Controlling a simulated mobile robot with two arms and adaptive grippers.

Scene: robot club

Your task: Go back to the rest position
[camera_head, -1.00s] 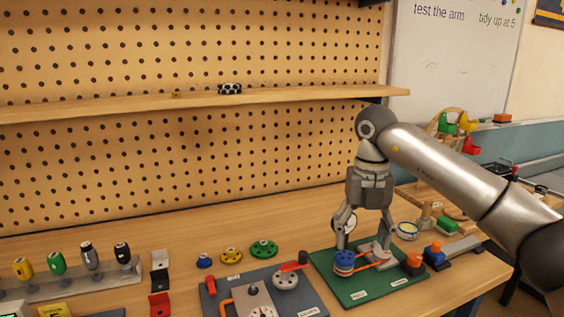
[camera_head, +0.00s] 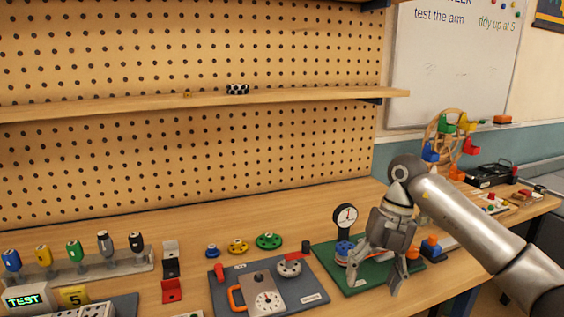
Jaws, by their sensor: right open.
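My right gripper (camera_head: 382,277) is open and points down over the right part of the green board (camera_head: 352,277), near its front edge. Its fingers are spread and nothing shows between them. A blue stacked knob (camera_head: 344,251) and a round dial gauge (camera_head: 345,217) stand on or behind the board, left of the gripper. My left gripper does not show.
A grey board (camera_head: 312,284) with a dial and orange handle lies left of the green one. Coloured wheels (camera_head: 268,241) and a rack of screwdriver-like handles (camera_head: 120,265) stand further left. A shelf (camera_head: 300,97) crosses the pegboard. A toy Ferris wheel (camera_head: 442,130) stands behind my arm.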

